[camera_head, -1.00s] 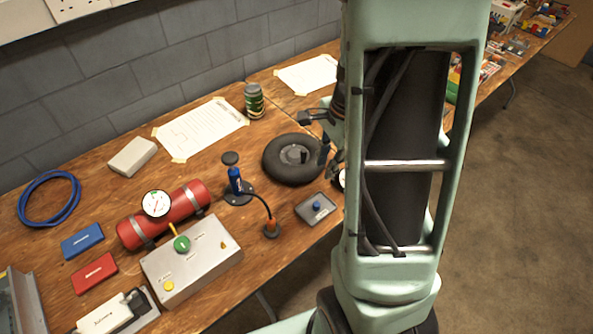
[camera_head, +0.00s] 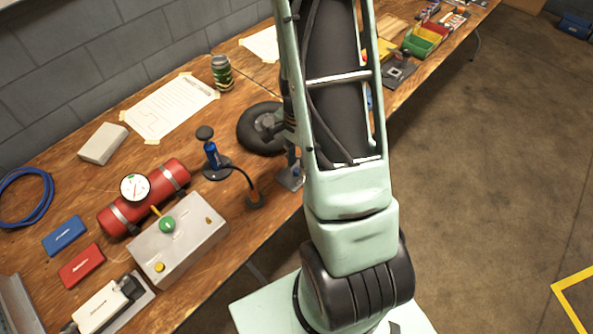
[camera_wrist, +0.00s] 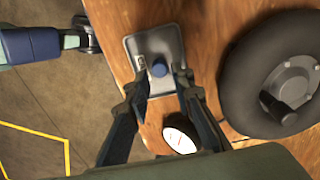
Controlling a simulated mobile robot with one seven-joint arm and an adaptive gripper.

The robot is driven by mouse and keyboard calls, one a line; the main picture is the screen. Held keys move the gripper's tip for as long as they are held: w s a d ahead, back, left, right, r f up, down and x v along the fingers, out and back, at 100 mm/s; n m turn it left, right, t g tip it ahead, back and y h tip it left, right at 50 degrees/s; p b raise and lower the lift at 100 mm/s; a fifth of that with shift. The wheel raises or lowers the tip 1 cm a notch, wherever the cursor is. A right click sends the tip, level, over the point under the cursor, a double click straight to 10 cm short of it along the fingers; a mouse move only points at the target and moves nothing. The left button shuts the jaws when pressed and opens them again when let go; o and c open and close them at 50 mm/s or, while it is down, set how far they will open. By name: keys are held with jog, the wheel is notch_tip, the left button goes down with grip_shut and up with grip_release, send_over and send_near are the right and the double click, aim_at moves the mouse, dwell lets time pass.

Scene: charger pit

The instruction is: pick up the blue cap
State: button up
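The blue cap (camera_wrist: 159,69) is a small round knob on a grey tray (camera_wrist: 134,48) near the table edge in the wrist view. My gripper (camera_wrist: 161,82) is open, its two dark fingers pointing toward the tray. The cap shows between the fingertips with nothing gripped; I cannot tell how far above it they are. In the head view the tray (camera_head: 291,182) is partly hidden by my arm, and the cap cannot be made out there.
A black tyre (camera_wrist: 240,85) lies right of the tray in the wrist view. A white round face (camera_wrist: 180,138) shows below the tray. A blue pump (camera_head: 212,158), a metal box (camera_head: 180,250) and a red cylinder (camera_head: 120,215) stand left of my arm. Open floor lies right.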

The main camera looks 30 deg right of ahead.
jog(key=shift+f, duration=1.3)
jog(key=shift+c, duration=0.4)
jog(key=c, duration=0.4)
jog(key=shift+r, duration=0.2)
